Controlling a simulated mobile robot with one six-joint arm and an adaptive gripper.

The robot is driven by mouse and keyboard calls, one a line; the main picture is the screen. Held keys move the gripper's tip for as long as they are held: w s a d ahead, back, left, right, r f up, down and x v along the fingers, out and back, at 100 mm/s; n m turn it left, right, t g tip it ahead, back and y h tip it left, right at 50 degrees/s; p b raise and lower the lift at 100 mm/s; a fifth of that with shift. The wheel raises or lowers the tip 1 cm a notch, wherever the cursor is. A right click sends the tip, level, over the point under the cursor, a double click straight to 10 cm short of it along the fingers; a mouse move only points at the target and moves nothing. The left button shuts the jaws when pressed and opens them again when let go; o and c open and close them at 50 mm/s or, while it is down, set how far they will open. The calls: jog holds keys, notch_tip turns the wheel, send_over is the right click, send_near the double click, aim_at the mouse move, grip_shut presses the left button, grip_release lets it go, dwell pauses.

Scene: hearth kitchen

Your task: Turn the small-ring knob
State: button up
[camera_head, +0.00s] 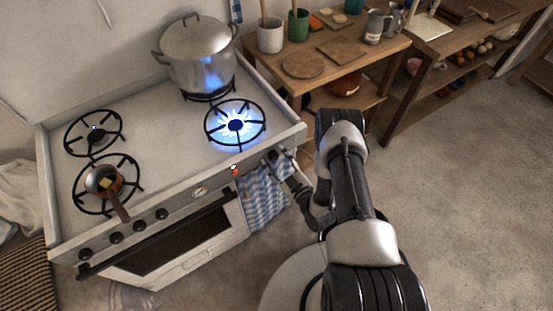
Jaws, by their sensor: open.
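The stove front (180,205) carries several dark round knobs (139,226) in a row on its left part. I cannot tell by any marking which one is the small-ring knob. My gripper (272,158) is at the right end of the stove front, close to the panel. It is open, and no object shows between its fingers. Any knob right at the fingertips is too small or hidden to make out. The front right burner (235,125) is lit with a blue flame. Blue light also shows at the pot's base.
A large lidded pot (198,55) stands on the back right burner. A small pan (104,181) sits front left, its handle over the front edge. A checked towel (263,198) hangs below my gripper. A wooden bench (340,70) stands right; floor is clear.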

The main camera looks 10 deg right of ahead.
jog(key=v, duration=0.7)
jog(key=shift+s, duration=0.25)
jog(key=shift+d, duration=0.1)
dwell(0.4)
